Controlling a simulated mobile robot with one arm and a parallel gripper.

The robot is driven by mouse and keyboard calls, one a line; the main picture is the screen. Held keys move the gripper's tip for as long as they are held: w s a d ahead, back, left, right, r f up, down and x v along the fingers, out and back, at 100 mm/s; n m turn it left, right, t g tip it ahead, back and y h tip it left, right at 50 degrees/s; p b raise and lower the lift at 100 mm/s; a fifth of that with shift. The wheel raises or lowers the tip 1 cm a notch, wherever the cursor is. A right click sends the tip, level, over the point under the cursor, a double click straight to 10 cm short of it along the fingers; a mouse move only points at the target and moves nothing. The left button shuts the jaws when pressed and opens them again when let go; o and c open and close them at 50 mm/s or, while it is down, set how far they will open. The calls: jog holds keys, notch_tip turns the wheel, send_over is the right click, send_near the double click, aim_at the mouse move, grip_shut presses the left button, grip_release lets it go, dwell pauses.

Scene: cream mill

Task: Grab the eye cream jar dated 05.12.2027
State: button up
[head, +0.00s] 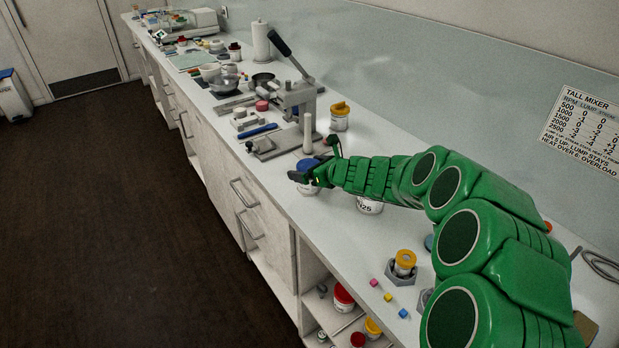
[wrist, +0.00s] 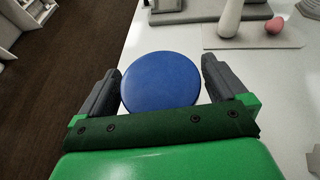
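A white jar with a blue lid (head: 307,164) stands on the counter at my gripper (head: 312,177). In the wrist view the round blue lid (wrist: 161,81) lies between the two fingers of my gripper (wrist: 162,72). The fingers are apart, one on each side of the lid, with a thin gap seen at the right; contact lower down is hidden. The jar's label is mostly hidden and its date cannot be read. Another white jar (head: 369,206) stands behind my arm, its label ending in "25" and its lid hidden.
A lever press (head: 296,98) stands beyond the gripper, with a yellow-lidded jar (head: 340,116) to its right. A smaller orange-lidded jar (head: 404,262) and small coloured cubes (head: 388,297) lie nearer. Red- and yellow-lidded jars (head: 343,297) sit on the shelf below. The counter's front edge is close.

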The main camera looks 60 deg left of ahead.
jog(key=c, duration=0.9)
notch_tip(320, 180, up, 4)
jog(key=shift+f, duration=0.2)
jog(key=s+d+r, duration=0.6)
jog(key=d+r, duration=0.3)
jog(key=d, duration=0.3)
jog(key=shift+d+r, duration=0.2)
jog(key=shift+d, duration=0.1)
